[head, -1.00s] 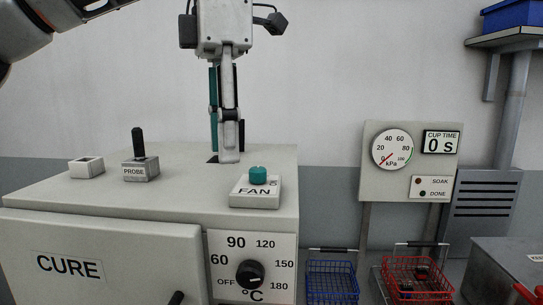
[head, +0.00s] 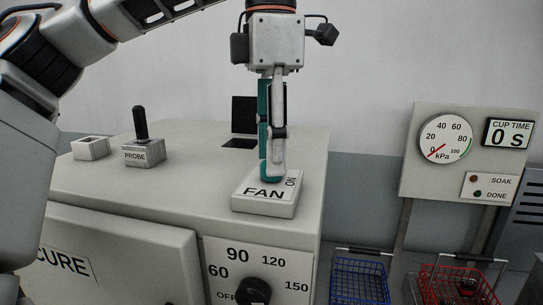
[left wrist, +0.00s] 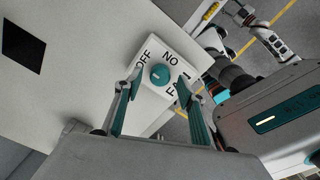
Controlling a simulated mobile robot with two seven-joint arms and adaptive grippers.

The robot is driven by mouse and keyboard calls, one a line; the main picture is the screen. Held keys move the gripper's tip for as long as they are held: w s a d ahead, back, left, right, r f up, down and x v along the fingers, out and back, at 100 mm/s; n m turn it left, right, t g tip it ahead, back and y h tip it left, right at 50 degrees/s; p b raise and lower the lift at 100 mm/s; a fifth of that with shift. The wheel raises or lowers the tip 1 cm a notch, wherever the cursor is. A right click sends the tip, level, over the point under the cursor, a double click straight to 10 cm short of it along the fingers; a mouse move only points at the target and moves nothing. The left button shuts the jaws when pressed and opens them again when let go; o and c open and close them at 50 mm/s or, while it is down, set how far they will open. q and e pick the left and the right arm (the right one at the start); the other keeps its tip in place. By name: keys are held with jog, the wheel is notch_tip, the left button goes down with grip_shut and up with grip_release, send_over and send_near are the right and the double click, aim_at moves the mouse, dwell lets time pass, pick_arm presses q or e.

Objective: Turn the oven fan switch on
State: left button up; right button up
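The fan switch is a white box (head: 264,197) marked FAN on top of the oven. Its round teal knob (left wrist: 160,75) shows in the left wrist view between OFF and ON labels, with a small pale mark on it. I cannot tell for sure which label the mark points at. My left gripper (head: 272,174) points straight down over the switch and hides most of the knob in the head view. In the left wrist view its fingers (left wrist: 159,86) are open, one on each side of the knob, with gaps visible. Part of my right arm shows there; its fingers are unclear.
The PROBE lever (head: 143,150) and a small white box (head: 90,148) stand left on the oven top. A dark square opening (head: 238,143) lies behind the switch. The temperature dial (head: 254,291) is on the front. A gauge panel (head: 414,178) and wire baskets stand right.

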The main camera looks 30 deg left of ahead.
pick_arm(q)
jog(key=shift+f, duration=0.85)
jog(key=c, duration=1.1)
jog(key=shift+c, duration=0.2)
jog(key=shift+m, duration=0.4)
jog(key=m, duration=0.3)
jog(key=shift+m, duration=0.4)
jog(key=m, duration=0.4)
jog(key=shift+m, duration=0.3)
jog(key=m, duration=0.8)
jog(key=shift+m, duration=0.3)
